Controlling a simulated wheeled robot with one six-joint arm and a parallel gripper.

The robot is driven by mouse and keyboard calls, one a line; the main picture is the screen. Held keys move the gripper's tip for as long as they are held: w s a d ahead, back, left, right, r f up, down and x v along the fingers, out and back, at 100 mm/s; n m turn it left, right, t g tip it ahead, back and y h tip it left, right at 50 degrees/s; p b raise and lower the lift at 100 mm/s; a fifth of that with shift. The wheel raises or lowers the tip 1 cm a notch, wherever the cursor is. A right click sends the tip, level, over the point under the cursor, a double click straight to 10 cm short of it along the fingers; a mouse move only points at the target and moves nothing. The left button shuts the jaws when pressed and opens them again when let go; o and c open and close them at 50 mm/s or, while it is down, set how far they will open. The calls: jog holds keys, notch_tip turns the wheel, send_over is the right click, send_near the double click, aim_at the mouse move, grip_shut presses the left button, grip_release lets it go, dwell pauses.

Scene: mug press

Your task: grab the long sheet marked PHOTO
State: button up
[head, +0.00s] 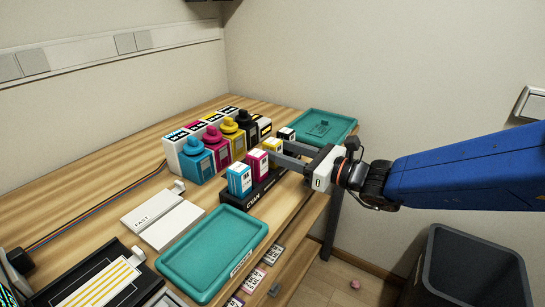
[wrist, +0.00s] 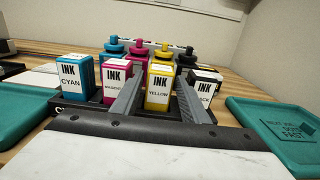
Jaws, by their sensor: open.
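No long sheet with a readable PHOTO mark shows in either view. My gripper (head: 276,151) is open at the row of ink cartridges. In the wrist view its two fingers (wrist: 159,82) reach to either side of the yellow cartridge (wrist: 159,88), with the magenta cartridge (wrist: 115,80) just left and the black cartridge (wrist: 204,90) just right. Whether the fingers touch any cartridge I cannot tell. The cyan cartridge (head: 239,180) stands at the near end of the black rack (head: 257,194).
Ink bottles (head: 196,162) stand behind the rack. Teal trays lie in front (head: 212,250) and at the back right (head: 325,127). A white piece marked FAST (head: 163,217) and a black striped tray (head: 100,284) lie left. A grey bin (head: 470,270) stands on the floor.

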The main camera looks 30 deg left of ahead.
jog(key=shift+w+a, duration=0.15)
jog(key=shift+a, duration=1.45)
jog(key=shift+w+a, duration=0.15)
jog(key=shift+a, duration=1.4)
jog(key=shift+c, duration=0.6)
jog(key=c, duration=0.8)
